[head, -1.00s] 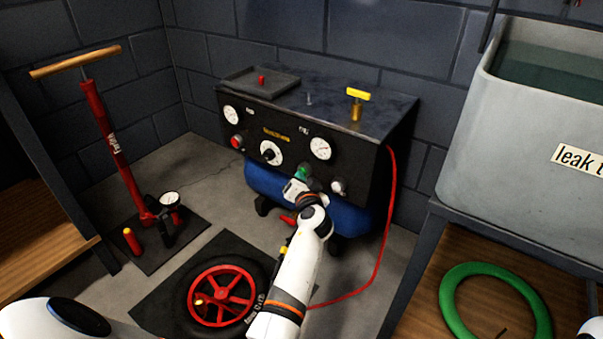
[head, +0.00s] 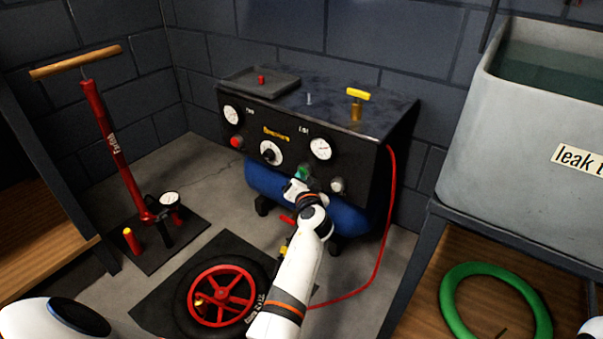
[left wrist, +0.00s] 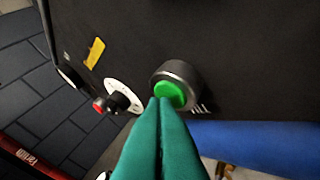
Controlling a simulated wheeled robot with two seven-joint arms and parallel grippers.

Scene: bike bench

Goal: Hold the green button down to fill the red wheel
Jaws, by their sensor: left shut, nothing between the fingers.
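The green button (left wrist: 168,95) sits in a dark metal ring on the black compressor panel. In the left wrist view the green fingertips of my left gripper (left wrist: 160,102) are shut with nothing between them. Their tips overlap the button's lower edge; whether they press it in I cannot tell. In the head view the button (head: 303,172) is partly hidden behind my left gripper (head: 298,183). The red wheel (head: 222,296), with a black tyre, lies on a dark mat on the floor. My right gripper is not in view.
The compressor (head: 270,128) has gauges, a dial and a red button (head: 237,142). A red hose (head: 385,220) runs down from its right side. A red floor pump (head: 115,150) stands left. A grey tank (head: 530,140) and green ring (head: 480,300) are right.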

